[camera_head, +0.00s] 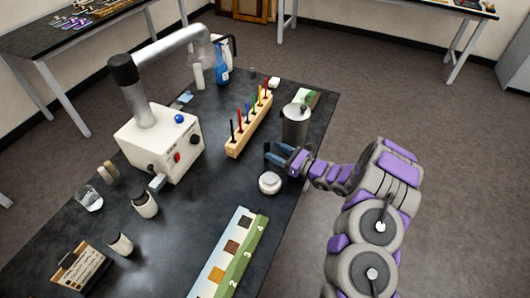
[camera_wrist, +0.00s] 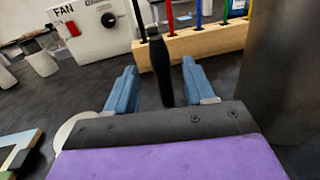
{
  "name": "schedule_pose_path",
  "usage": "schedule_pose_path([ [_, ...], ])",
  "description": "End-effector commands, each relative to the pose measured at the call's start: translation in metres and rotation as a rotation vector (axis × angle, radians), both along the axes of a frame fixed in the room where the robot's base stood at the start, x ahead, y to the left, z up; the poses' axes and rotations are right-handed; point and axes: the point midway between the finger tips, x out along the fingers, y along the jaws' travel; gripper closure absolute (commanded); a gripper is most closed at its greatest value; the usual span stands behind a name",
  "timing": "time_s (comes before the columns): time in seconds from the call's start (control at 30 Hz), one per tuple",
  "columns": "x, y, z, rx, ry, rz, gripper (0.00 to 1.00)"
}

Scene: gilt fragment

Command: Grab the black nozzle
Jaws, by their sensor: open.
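A slim black piece, which looks like the black nozzle (camera_wrist: 162,75), shows between my two blue fingers in the wrist view. It has a narrow top and a wider body; its lower end is hidden behind my gripper's dark palm edge. I cannot tell whether the fingers touch it; gaps show on both sides. I cannot pick it out against the dark table in the head view. My gripper (camera_wrist: 152,88) is open. In the head view my gripper (camera_head: 275,154) is low over the table's right side, between the wooden rack and the white round jar.
A wooden rack (camera_head: 236,149) of coloured sticks stands just beyond my gripper. The FAN box (camera_head: 160,150) stands left. Open tabletop (camera_head: 190,215) lies in between.

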Motion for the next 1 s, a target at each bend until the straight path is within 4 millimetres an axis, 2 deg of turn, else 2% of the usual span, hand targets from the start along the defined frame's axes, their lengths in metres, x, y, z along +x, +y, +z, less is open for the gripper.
schedule_pose_path([
  [0.4,0.022,0.043,0.002,0.0,-0.001,0.001,0.46],
  [0.7,0.024,0.046,0.004,0.002,-0.001,0.0,0.46],
  [1.0,0.024,0.045,0.004,0.002,-0.001,0.0,0.75],
])
